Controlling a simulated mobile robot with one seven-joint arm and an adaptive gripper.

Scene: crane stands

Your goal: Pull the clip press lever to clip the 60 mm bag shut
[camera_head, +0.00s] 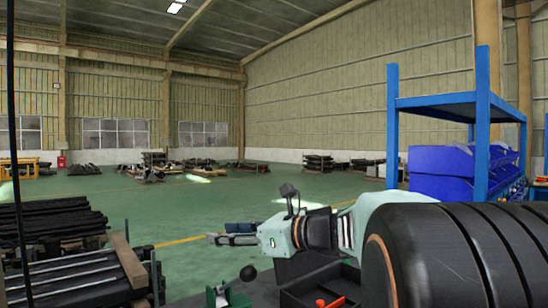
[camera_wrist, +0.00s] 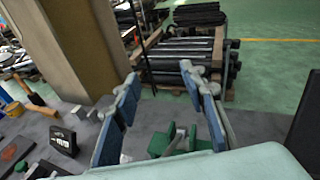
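My gripper (camera_head: 222,239) reaches left above the bench in the head view. In the wrist view its two blue-padded fingers (camera_wrist: 160,76) are spread apart, with no object held between them. A green fixture (camera_head: 228,297), apparently the clip press, stands below and nearer the camera than my gripper in the head view. A lever with a round black knob (camera_head: 248,273) rises from it, apart from the fingers. In the wrist view, green parts (camera_wrist: 181,140) with grey pieces show low between the fingers. I cannot make out the 60 mm bag.
An open black tray (camera_head: 343,291) with a red item (camera_head: 330,302) lies right of the green fixture. In the wrist view, a small black box (camera_wrist: 63,139) and tools sit on the grey bench at left, near a beige column (camera_wrist: 75,45). Bar stacks (camera_head: 70,255) stand beyond.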

